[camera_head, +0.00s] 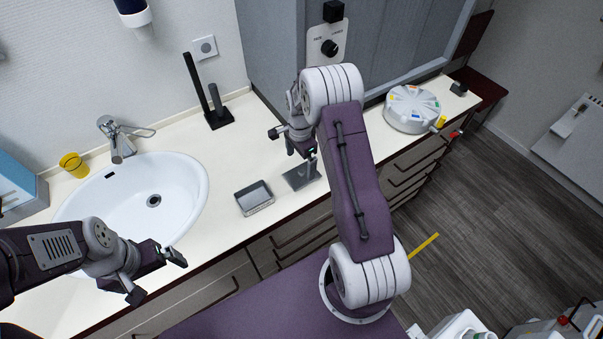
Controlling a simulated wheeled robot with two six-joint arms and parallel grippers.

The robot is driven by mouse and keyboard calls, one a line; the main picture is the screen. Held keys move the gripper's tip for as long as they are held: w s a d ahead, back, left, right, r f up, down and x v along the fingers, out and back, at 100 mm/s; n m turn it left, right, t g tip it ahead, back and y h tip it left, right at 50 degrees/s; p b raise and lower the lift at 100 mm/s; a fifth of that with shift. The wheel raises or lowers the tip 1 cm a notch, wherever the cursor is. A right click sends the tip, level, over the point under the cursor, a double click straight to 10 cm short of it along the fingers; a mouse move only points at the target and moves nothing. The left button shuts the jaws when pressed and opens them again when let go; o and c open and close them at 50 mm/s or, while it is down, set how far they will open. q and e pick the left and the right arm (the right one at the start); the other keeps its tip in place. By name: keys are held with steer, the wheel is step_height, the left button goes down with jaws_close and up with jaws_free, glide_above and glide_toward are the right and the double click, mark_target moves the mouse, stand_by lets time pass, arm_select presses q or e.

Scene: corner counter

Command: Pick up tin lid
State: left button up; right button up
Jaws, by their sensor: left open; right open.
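A flat grey metal plate, which looks like the tin lid (296,180), lies on the cream counter, just right of an open grey rectangular tin (256,199). My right gripper (293,148) is open above the lid. One of its fingers overlaps the lid's far right part in the picture, and I cannot tell whether they touch. Part of the lid is hidden behind this finger. My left gripper (157,277) is open and empty in front of the sink, near the counter's front edge.
A white sink (180,205) with a tap (119,140) and a yellow cup (74,165) are at the left. A black stand (217,118) is at the back. A round white device (411,107) stands right. Counter around the tin is clear.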

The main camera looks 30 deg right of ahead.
mark_target(302, 170)
steer(key=shift+s+a+f+p, duration=0.1)
steer(key=shift+s+f+p, duration=0.6)
steer(key=shift+f, duration=0.25)
step_height(302, 170, down, 2)
steer(key=shift+w+f, duration=0.15)
steer(key=shift+f, duration=0.1)
steer(key=shift+w+d+f, duration=0.2)
steer(key=shift+w+f, duration=0.05)
steer(key=shift+f, duration=0.05)
steer(key=shift+s+a+r, duration=0.15)
steer(key=shift+s+r, duration=0.05)
steer(key=c, duration=1.2)
steer(key=shift+c, duration=1.2)
arm_select(q)
steer(key=shift+s+a+r, duration=0.1)
steer(key=shift+s+r, duration=0.05)
steer(key=shift+r, duration=0.35)
steer(key=shift+s+r, duration=0.15)
steer(key=shift+r, duration=0.3)
arm_select(e)
steer(key=shift+w, duration=0.1)
arm_select(q)
steer(key=shift+f, duration=0.1)
